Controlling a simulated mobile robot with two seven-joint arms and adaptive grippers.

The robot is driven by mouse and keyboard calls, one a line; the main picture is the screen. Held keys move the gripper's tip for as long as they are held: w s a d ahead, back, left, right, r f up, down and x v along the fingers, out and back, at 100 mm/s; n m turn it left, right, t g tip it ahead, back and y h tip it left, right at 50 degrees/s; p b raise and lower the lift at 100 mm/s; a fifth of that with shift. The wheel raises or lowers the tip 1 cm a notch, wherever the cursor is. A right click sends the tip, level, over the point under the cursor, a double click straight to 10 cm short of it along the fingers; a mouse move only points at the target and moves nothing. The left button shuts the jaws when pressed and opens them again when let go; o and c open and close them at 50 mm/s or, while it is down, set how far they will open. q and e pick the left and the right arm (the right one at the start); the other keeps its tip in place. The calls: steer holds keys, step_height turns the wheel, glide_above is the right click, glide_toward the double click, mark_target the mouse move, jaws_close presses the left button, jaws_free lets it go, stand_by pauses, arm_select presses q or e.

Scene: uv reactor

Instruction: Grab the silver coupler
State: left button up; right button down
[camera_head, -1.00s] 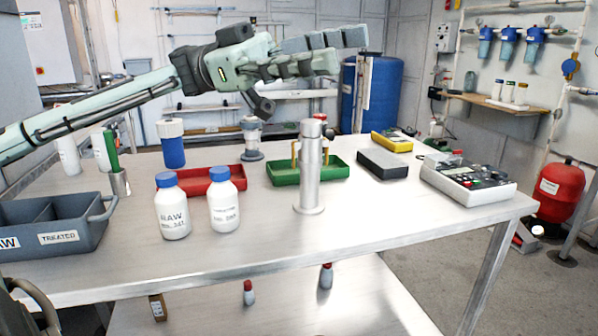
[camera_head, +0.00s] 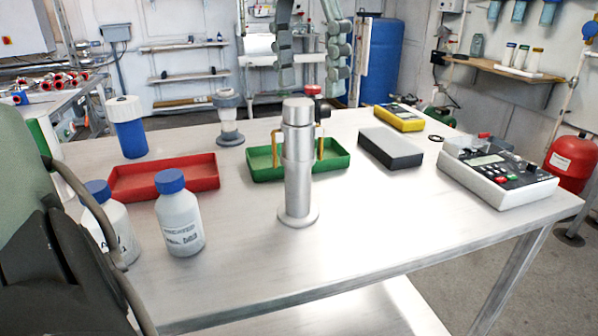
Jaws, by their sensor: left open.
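A silver metal cylinder (camera_head: 299,185) stands upright on a round foot near the middle of the table. Its wider silver top piece (camera_head: 297,112) looks like a coupler, but I cannot tell whether that piece or the whole cylinder is the silver coupler. My left gripper (camera_head: 312,82) hangs at the top of the view with its two fingers pointing down, open and empty. Its fingertips show just above the cylinder's top, one to each side in the picture. I cannot tell how far behind it they are. My right gripper is not in view.
A green tray (camera_head: 262,172) with yellow uprights is behind the cylinder. A red tray (camera_head: 198,172) and white blue-capped bottles (camera_head: 180,220) are to the left. A dark grey block (camera_head: 391,148) and a meter (camera_head: 497,178) are to the right.

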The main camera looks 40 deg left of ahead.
mark_target(298, 129)
arm_select(q)
steer(key=shift+s+a+f+y, duration=0.2)
steer(key=shift+s+y, duration=0.1)
steer(key=shift+s, duration=0.1)
steer(key=f, duration=0.7)
steer(key=shift+a+f, duration=0.3)
steer(key=shift+a, duration=0.05)
steer(key=shift+r, duration=0.1)
jaws_close()
